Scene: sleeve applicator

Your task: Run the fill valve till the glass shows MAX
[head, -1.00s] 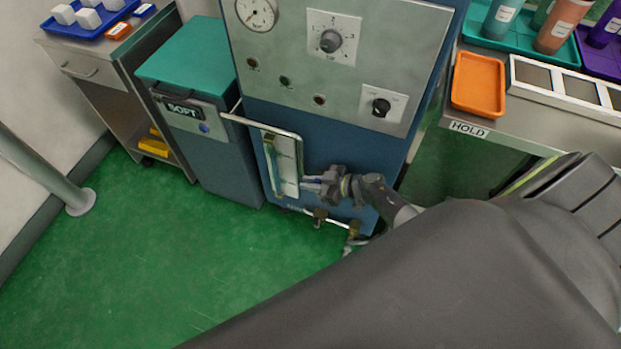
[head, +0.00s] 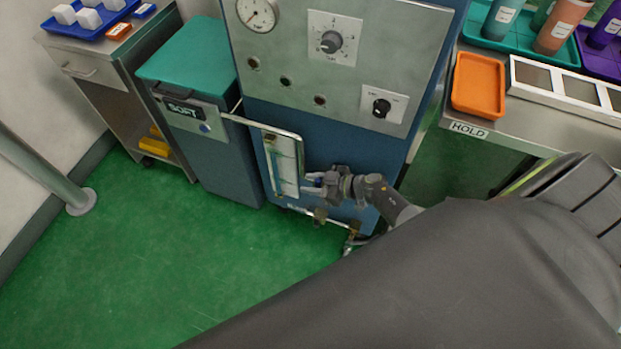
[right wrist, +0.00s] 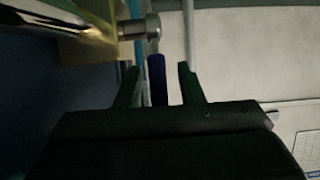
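The sight glass (head: 284,163) is a tall narrow frame low on the front of the blue machine; its level and any MAX mark are too small to read. My right gripper (head: 318,185) is just right of the glass. In the right wrist view, its two dark fingers (right wrist: 160,84) stand apart on either side of a dark blue lever (right wrist: 157,78). Gaps show beside the lever, so the gripper looks open around it. A round metal fitting (right wrist: 139,28) is just above the lever. My left gripper is not in view.
The machine front (head: 300,125) carries a dial gauge (head: 257,14) and knobs. A teal-lidded bin (head: 188,50) stands left of it. A bench with an orange tray (head: 478,86) is at right. Green floor is clear at left.

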